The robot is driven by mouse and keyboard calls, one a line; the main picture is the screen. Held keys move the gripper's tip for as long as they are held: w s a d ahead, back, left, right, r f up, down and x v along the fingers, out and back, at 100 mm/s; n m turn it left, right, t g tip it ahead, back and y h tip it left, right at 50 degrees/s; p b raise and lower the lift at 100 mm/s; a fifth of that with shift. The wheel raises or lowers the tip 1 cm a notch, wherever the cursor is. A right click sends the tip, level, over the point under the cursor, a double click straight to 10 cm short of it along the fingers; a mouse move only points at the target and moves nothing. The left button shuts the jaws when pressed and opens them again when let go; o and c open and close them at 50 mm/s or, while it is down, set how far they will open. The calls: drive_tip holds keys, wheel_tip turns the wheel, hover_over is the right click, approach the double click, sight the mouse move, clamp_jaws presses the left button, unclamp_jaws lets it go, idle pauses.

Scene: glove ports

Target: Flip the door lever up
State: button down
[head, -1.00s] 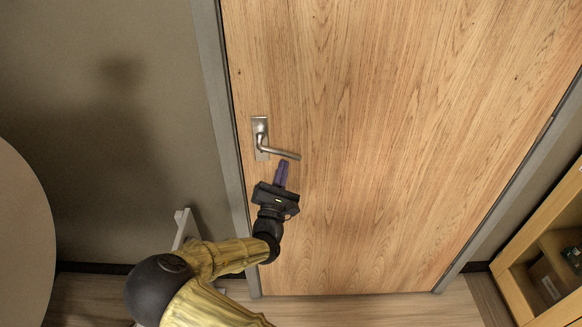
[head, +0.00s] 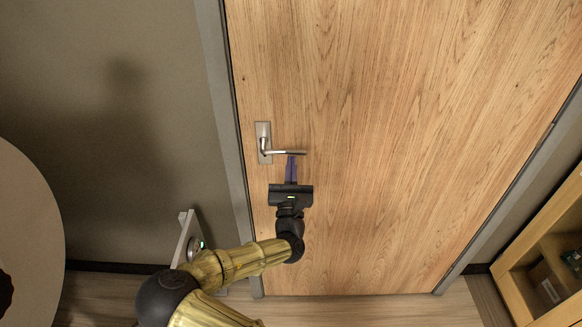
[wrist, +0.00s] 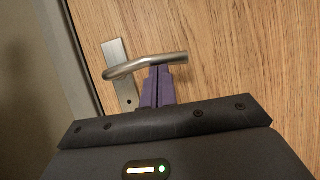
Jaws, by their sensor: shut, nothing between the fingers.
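The silver door lever (head: 284,152) sits on a metal backplate (head: 264,130) near the left edge of the wooden door. Its handle points right and looks close to level in the head view. My gripper (head: 291,159) is below the handle, with its purple fingers shut and pointing up. In the wrist view, the lever (wrist: 128,68) crosses above my fingertips (wrist: 158,68), which appear to touch its underside toward the free end. Nothing is between the fingers.
The wooden door (head: 400,130) is shut in its grey frame (head: 222,110). A wooden shelf unit (head: 520,275) stands at the lower right. A round pale surface (head: 25,215) is at the left. A small grey-white object (head: 186,238) stands beside my arm.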

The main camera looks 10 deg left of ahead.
drive_tip(key=w+a+f+b+v, duration=0.1)
drive_tip(key=b+v, duration=0.4)
drive_tip(key=v, duration=0.8)
drive_tip(key=shift+f, duration=0.75)
drive_tip(key=shift+w+d, duration=0.15)
drive_tip(key=shift+w, duration=0.1)
